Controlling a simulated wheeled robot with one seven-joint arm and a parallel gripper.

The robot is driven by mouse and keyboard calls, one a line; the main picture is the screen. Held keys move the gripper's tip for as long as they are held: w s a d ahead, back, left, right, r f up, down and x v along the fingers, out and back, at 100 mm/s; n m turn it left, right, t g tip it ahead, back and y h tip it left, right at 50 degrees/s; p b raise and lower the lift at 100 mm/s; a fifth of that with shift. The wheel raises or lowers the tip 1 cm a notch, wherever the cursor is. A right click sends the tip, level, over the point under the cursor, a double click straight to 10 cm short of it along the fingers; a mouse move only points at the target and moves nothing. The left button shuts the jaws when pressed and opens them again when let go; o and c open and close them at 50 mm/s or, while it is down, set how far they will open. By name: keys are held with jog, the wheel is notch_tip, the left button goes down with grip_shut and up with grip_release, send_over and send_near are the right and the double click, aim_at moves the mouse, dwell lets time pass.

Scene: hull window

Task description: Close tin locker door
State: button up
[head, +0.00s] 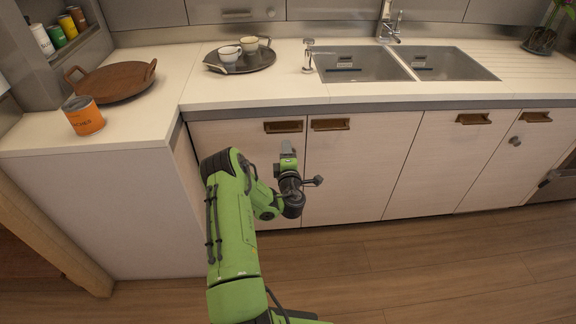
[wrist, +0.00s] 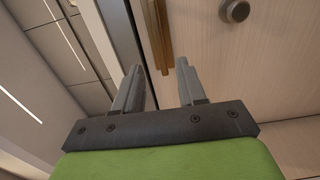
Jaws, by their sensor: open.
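No door in the pictures is clearly marked as the tin locker door, so I cannot tell which one it is. Pale cabinet doors (head: 350,175) line the counter front in the head view and look shut. My gripper (head: 288,150) is in front of the left doors, below the counter edge. In the wrist view my gripper (wrist: 155,82) is open, with nothing visible between its fingers. Beyond the fingertips a pale door panel (wrist: 215,65) carries a brass handle (wrist: 157,35) and a round grey knob (wrist: 236,10).
The counter (head: 255,94) overhangs the doors. It holds a tray with cups (head: 240,66), a sink (head: 365,65) and, at left, an orange can (head: 83,116) and a round brown tray (head: 118,82). The wood floor (head: 420,270) is clear at right.

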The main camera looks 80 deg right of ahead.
jog(key=shift+b+v, duration=1.15)
jog(key=shift+v, duration=1.3)
